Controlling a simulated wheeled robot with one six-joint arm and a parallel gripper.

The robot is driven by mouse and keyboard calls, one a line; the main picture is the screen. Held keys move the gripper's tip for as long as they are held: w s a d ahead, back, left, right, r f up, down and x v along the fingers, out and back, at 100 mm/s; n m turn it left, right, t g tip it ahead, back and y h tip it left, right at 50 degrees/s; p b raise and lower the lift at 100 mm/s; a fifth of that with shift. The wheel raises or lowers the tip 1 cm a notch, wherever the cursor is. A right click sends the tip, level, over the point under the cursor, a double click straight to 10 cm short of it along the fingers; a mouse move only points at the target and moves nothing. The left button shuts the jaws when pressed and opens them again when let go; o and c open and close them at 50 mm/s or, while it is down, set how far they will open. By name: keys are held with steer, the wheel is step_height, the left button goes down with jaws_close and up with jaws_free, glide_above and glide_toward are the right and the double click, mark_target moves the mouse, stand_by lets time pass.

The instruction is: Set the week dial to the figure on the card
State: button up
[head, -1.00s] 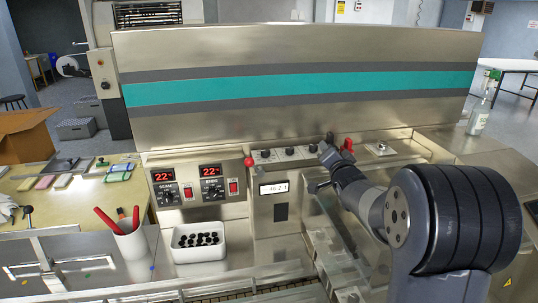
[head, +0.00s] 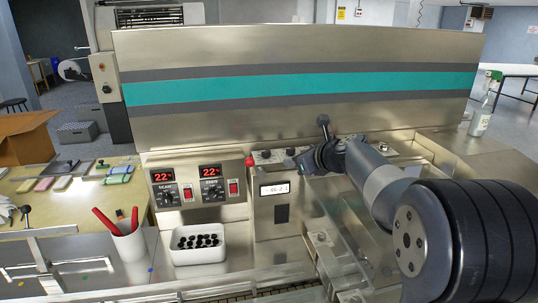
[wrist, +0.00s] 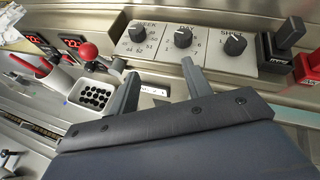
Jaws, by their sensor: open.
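The week dial (wrist: 138,33) is a black knob on a grey plate lettered WEEK, with small figures around it. It is the leftmost of three knobs and also shows in the head view (head: 265,154). Its pointer direction is too small to tell. My gripper (wrist: 160,68) is open and empty, its two fingers apart below the week and day plates, touching no knob. In the head view my gripper (head: 303,160) is just right of the week dial. I cannot make out a card with a figure on it.
The day dial (wrist: 183,37) and shift dial (wrist: 235,44) stand right of the week dial. A red ball lever (wrist: 88,51) stands at left. Black (wrist: 289,33) and red (wrist: 308,66) handles stand at right.

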mark_target(269, 152)
steer(key=shift+m+y, duration=0.4)
steer(key=shift+y, duration=0.3)
steer(key=w+a, duration=0.2)
steer(key=w+a+f+p, duration=0.1)
steer(key=w+a, duration=0.2)
steer(key=w+a+f, duration=0.1)
steer(key=w+a, duration=0.1)
steer(key=a, duration=0.1)
steer(key=shift+w+f+p, duration=0.1)
steer(key=shift+w+p, duration=0.1)
steer(key=shift+p, duration=0.2)
steer(key=shift+c, duration=0.5)
steer(key=c, duration=0.9)
